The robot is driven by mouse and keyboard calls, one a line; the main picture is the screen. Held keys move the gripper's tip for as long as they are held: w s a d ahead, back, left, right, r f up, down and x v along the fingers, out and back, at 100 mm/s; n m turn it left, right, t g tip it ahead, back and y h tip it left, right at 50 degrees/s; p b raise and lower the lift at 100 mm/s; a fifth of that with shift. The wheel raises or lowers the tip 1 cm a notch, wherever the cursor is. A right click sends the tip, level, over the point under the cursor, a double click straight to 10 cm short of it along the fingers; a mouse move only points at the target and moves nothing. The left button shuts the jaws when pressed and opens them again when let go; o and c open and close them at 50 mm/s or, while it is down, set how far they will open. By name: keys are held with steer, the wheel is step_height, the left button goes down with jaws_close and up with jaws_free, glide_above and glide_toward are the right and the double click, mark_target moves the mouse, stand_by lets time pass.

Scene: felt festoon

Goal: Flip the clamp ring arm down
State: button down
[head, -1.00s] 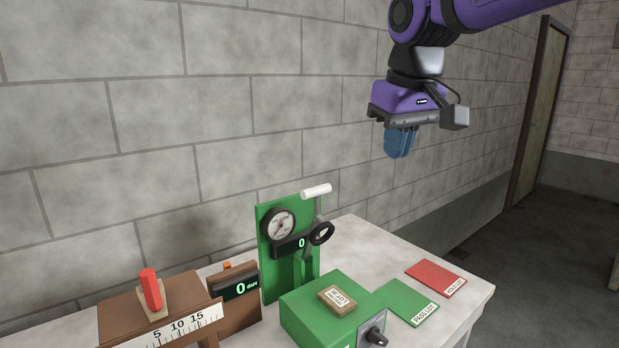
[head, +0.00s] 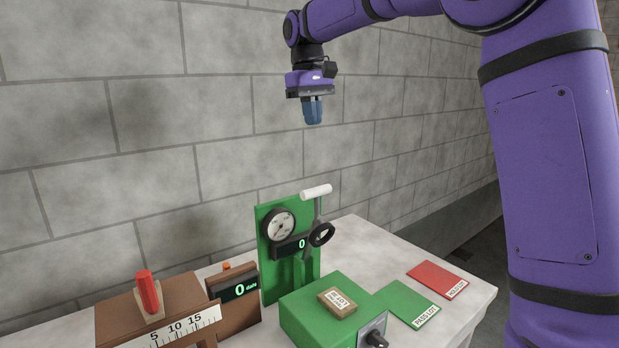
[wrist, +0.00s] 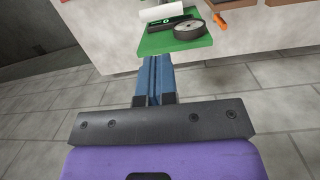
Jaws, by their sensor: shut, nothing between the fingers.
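The clamp ring arm (head: 316,212) stands up beside the green gauge panel (head: 270,272). It has a white cylindrical handle (head: 316,192) on top and a black ring (head: 322,234) partway down its length. My gripper (head: 313,122) is above the handle, pointing down, with a clear gap between them. Its blue fingers are shut and empty. In the wrist view the fingers (wrist: 155,80) are together, and the green panel (wrist: 160,43) with its round gauge lies beyond their tips. The lower end of the arm is partly hard to make out.
A green box (head: 310,318) with a tan labelled block (head: 337,303) sits in front of the panel. A red card (head: 438,279) and a green card (head: 405,303) lie at right. A brown stand with a red peg (head: 149,292) is at left. The wall is close behind.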

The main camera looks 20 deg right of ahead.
steer(key=w+a+f+g, duration=0.1)
steer(key=w+f, duration=0.2)
steer(key=w, duration=0.4)
steer(key=shift+w+a+f+n, duration=0.2)
steer(key=shift+a+n, duration=0.1)
steer(key=shift+a, duration=0.1)
steer(key=s+d+f, duration=0.1)
steer(key=s+f, duration=0.1)
steer(key=f, duration=0.4)
steer(key=s+f, duration=0.3)
steer(key=f, duration=0.2)
steer(key=shift+s+d+f, duration=0.25)
steer(key=shift+d+f, duration=0.15)
